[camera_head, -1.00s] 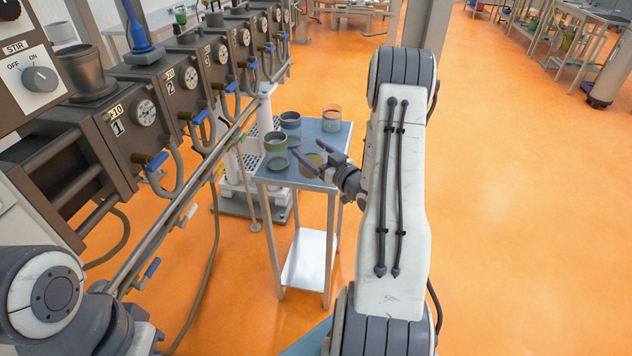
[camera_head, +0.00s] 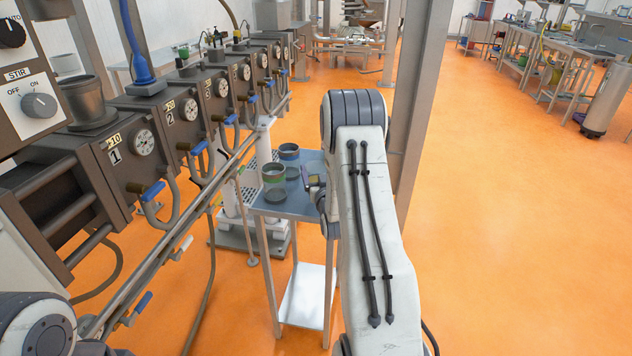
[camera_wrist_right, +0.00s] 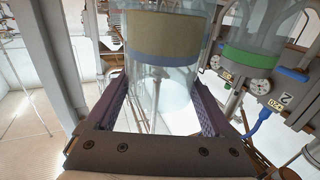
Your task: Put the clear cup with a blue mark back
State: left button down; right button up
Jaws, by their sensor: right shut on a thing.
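In the right wrist view a clear cup (camera_wrist_right: 160,62) with a blue band and tan contents stands between the purple fingers of my right gripper (camera_wrist_right: 153,108), which is shut on it. In the head view my right gripper (camera_head: 312,184) is at the right side of the small table, mostly hidden by my arm. A tan patch of the cup shows there. I cannot tell whether the cup touches the table top. My left gripper is not in view.
A row of numbered dark heating units (camera_head: 125,150) with hoses and valves lies left. Open orange floor is to the right.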

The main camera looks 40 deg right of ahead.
jog(key=shift+w+a+f, duration=0.15)
jog(key=shift+w+f, duration=0.05)
jog(key=shift+w, duration=0.1)
jog(key=shift+f, duration=0.35)
notch_tip(320, 180, down, 3)
jog(key=shift+f+p, duration=0.1)
jog(key=shift+p, duration=0.2)
jog(key=shift+f, duration=0.15)
